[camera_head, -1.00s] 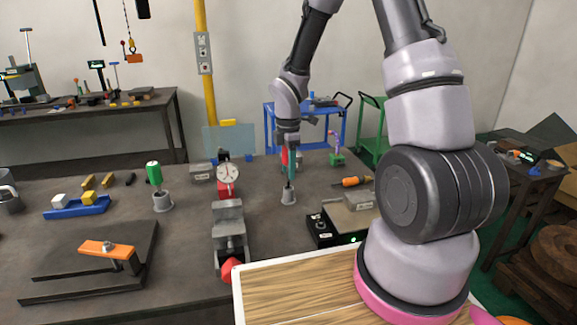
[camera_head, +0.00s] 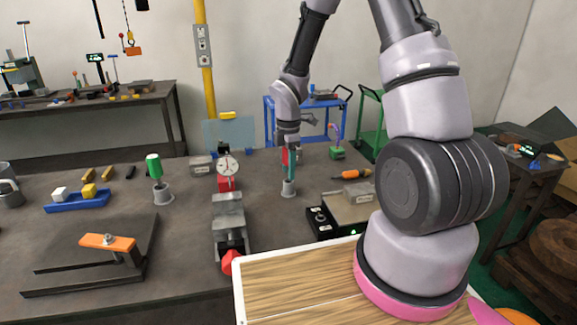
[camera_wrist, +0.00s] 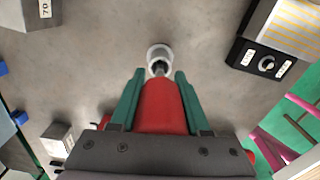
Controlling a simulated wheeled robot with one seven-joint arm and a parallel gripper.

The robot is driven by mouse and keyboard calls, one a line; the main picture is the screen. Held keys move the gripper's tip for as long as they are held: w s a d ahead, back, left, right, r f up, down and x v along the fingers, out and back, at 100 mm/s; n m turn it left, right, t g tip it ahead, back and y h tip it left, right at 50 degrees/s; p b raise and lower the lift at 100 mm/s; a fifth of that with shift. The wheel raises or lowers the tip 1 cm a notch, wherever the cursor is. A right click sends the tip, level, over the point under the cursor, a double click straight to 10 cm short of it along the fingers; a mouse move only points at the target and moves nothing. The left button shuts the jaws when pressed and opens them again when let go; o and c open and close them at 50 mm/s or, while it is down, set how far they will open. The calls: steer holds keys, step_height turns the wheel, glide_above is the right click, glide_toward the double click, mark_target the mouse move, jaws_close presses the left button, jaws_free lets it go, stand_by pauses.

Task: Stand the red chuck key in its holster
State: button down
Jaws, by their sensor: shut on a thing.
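My gripper (camera_head: 290,178) points down over the bench with its green fingers shut on the red chuck key (camera_wrist: 163,106). The key's red handle shows between the fingers in the wrist view, and a bit of it shows in the head view (camera_head: 285,156). Its dark shaft points down at the grey round holster (camera_head: 288,190) on the bench. In the wrist view the shaft's end overlaps the mouth of the holster (camera_wrist: 160,50). The key looks about upright. How deep the tip sits is hidden.
A dial gauge (camera_head: 228,170) and a vise (camera_head: 229,212) stand left of the holster. A black control box (camera_head: 320,223) stands to its right front. A green-handled tool (camera_head: 154,166) stands in another grey cup (camera_head: 162,196). Bench around the holster is clear.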

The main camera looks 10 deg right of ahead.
steer(key=shift+f, duration=1.05)
steer(key=shift+c, duration=1.5)
jaws_free()
step_height(320, 180, up, 11)
steer(key=shift+f, duration=0.1)
steer(key=shift+r, duration=0.25)
steer(key=s+d+r+m+t, duration=0.2)
steer(key=s+r+m, duration=0.2)
steer(key=r+m, duration=0.3)
steer(key=s+d+r+m+t, duration=0.1)
steer(key=s+d+r+m, duration=0.15)
steer(key=r+m, duration=0.45)
steer(key=s+d+r+m+t+y, duration=0.1)
steer(key=s+r+m+t, duration=0.3)
steer(key=s+r+m, duration=0.5)
steer(key=s+r+y, duration=0.1)
steer(key=s+r, duration=0.1)
steer(key=s, duration=0.1)
steer(key=shift+s+d+r+m, duration=0.15)
steer(key=shift+s+r+m, duration=0.15)
steer(key=shift+r+m, duration=0.1)
